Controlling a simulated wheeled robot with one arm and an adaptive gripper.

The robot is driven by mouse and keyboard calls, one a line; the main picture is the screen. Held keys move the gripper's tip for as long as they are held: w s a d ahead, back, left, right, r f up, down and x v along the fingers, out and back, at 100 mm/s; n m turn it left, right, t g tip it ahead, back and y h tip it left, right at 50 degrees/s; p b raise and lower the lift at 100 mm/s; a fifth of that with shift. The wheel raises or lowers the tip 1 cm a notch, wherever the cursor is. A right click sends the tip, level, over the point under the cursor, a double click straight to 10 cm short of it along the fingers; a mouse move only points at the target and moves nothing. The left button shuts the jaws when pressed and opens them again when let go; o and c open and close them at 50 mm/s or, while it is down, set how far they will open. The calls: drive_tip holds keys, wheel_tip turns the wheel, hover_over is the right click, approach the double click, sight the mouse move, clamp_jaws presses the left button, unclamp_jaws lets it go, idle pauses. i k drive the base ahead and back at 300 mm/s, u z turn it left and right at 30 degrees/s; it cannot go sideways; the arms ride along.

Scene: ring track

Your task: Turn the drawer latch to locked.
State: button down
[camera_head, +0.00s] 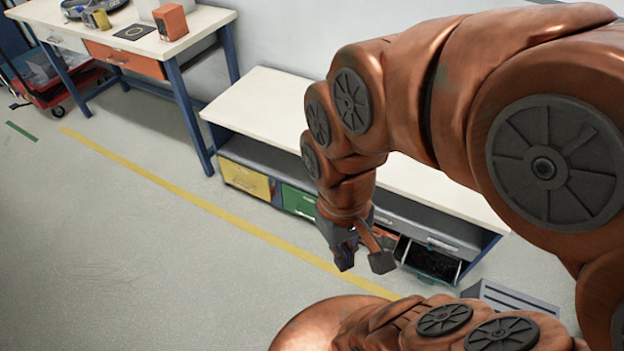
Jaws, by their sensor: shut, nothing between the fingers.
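A low bench (262,110) with a pale top holds a row of drawers along its front. A yellow drawer (243,180) is at the left, with a small dark piece (272,188) at its right edge; I cannot tell whether this is the latch or how it is turned. A green drawer (297,201) is to its right, partly hidden by my arm. My gripper (362,261) is shut and empty, pointing down in front of the drawers right of the green one. It hides part of the bench front there.
An open bin or drawer with dark contents (433,262) is low at the bench's right end, below a grey drawer front (425,232). A blue-legged table (193,28) with an orange drawer (124,60) stands at the back left.

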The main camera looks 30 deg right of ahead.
sight(273, 190)
drive_tip(key=z, duration=0.2)
drive_tip(key=k, duration=0.6)
drive_tip(key=u, duration=0.7)
drive_tip(key=i, duration=1.55)
drive_tip(key=u, duration=0.1)
